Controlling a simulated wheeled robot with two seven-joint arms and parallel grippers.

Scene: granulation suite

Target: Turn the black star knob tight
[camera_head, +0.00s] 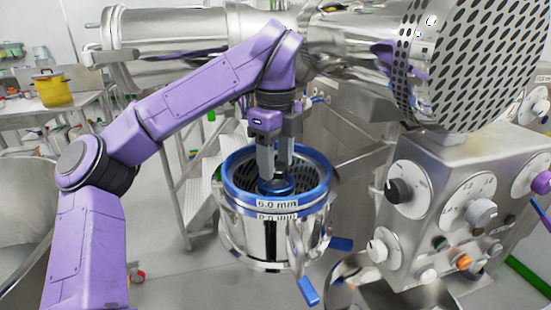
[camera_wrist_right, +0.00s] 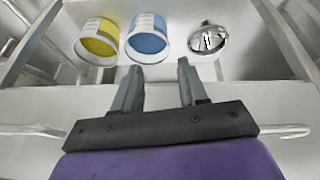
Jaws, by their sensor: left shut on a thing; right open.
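No black star knob can be clearly picked out. My left gripper (camera_head: 275,172) points straight down into a round metal housing (camera_head: 262,238). It is shut on the blue hub (camera_head: 276,187) at the middle of a blue-rimmed screen (camera_head: 237,205) marked 6.0 mm. The screen sits in or on the top of the housing; its exact seating is hard to tell. Two blue handles (camera_head: 308,291) stick out from the housing's lower right. My right gripper (camera_wrist_right: 160,66) is open and empty in the right wrist view.
A steel control box (camera_head: 440,190) with several dials, one black (camera_head: 398,191), stands at the right. A large perforated drum (camera_head: 470,65) is above it. The right wrist view shows yellow (camera_wrist_right: 99,37) and blue (camera_wrist_right: 148,38) containers and a round metal piece (camera_wrist_right: 208,39).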

